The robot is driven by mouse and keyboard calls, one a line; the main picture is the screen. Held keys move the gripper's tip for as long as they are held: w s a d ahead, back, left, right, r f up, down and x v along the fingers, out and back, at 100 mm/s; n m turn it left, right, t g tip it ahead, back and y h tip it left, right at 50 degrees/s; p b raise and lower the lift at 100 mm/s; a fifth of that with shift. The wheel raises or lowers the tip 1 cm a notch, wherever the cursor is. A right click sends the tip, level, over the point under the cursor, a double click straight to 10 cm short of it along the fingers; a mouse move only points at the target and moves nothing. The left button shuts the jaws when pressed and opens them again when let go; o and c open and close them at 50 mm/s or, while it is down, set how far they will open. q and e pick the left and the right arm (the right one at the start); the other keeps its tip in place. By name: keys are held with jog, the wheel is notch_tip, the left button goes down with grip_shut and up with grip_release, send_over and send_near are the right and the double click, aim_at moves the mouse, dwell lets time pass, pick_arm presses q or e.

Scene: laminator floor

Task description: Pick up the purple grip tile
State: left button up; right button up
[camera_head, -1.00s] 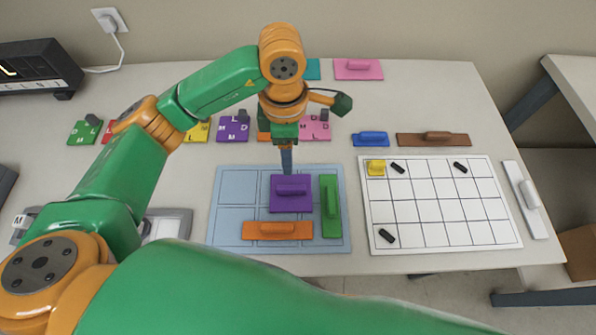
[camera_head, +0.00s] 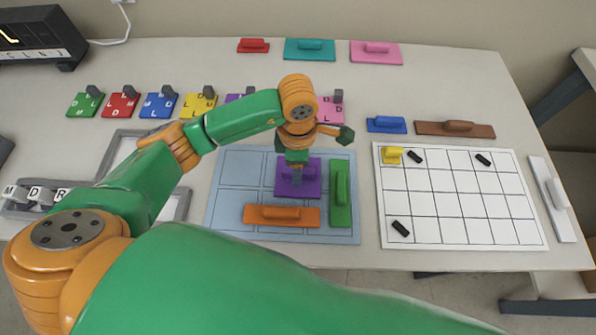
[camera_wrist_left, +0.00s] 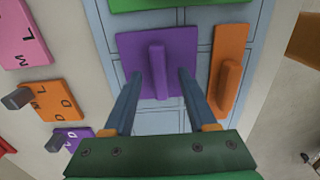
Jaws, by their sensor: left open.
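The purple grip tile (camera_head: 312,184) lies flat on the blue gridded board (camera_head: 232,198), at its upper right part, with a raised purple handle. In the left wrist view the tile (camera_wrist_left: 130,50) has its handle between the two fingers. My left gripper (camera_head: 296,180) is over the tile, partly hiding it from the head. In the wrist view the left gripper (camera_wrist_left: 157,82) is open, one finger on each side of the handle, both apart from it. I cannot tell how far the fingertips are above the tile. My right gripper is not in view.
A green tile (camera_head: 341,200) stands close on the right of the purple tile, and an orange tile (camera_head: 281,216) lies just below it. A white gridded board (camera_head: 455,205) is to the right. Lettered tiles (camera_head: 160,104) line the back left.

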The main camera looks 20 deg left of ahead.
pick_arm(q)
grip_shut()
dwell(1.4)
